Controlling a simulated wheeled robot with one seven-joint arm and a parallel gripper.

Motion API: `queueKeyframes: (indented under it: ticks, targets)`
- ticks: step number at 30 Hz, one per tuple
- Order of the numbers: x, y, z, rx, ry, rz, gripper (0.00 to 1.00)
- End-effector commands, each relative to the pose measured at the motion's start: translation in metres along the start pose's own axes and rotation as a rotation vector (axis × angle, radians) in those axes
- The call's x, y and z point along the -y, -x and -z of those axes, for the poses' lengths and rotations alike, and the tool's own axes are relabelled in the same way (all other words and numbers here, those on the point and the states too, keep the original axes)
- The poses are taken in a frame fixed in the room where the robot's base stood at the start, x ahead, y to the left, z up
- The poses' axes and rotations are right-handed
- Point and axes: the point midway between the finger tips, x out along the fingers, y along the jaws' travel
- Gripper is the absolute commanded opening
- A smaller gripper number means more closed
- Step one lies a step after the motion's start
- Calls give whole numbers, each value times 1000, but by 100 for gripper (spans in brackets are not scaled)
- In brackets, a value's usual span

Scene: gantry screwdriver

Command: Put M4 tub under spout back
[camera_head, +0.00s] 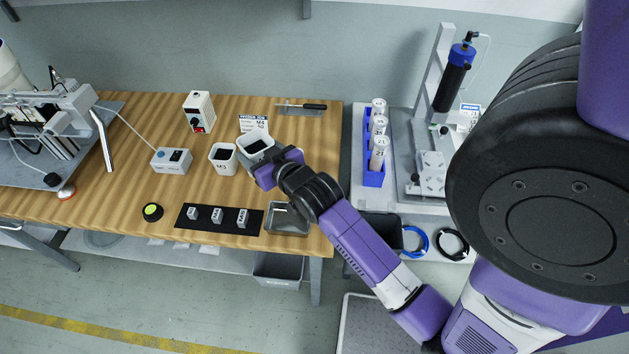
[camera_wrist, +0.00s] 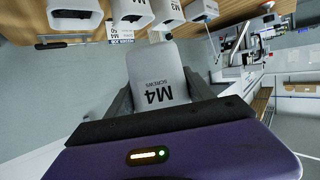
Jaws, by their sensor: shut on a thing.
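The white M4 tub (camera_head: 254,144) has an open top and a dark inside, and is tilted in the head view. My gripper (camera_head: 270,168) is shut on it from the near right side. In the wrist view the tub (camera_wrist: 155,70), lettered M4 SCREWS, sits between my two dark fingers. It appears lifted, but its gap to the bench is hard to judge. The similar M3 tub (camera_head: 222,158) stands on the bench just left of it. A label card (camera_head: 254,123) with M4 on it is behind the held tub. I cannot make out a spout clearly.
A control box with a red button (camera_head: 199,113) and a low grey box (camera_head: 172,160) stand to the left. A black mat (camera_head: 218,218) with metal blocks and a metal tray (camera_head: 287,218) lie in front. A long-bladed tool (camera_head: 302,106) lies at the back right.

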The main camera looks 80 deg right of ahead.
Motion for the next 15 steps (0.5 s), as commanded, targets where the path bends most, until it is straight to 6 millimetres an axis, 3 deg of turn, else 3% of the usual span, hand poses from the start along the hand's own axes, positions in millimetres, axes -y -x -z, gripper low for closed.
queueKeyframes:
  ticks: [1,6,10,15]
  targets:
    - [-32,0,5,-10,-19,-63,0]
    - [-114,18,19,-8,-69,-220,0]
    - [-157,35,25,-6,-96,-303,0]
    - [-183,49,28,-4,-113,-357,0]
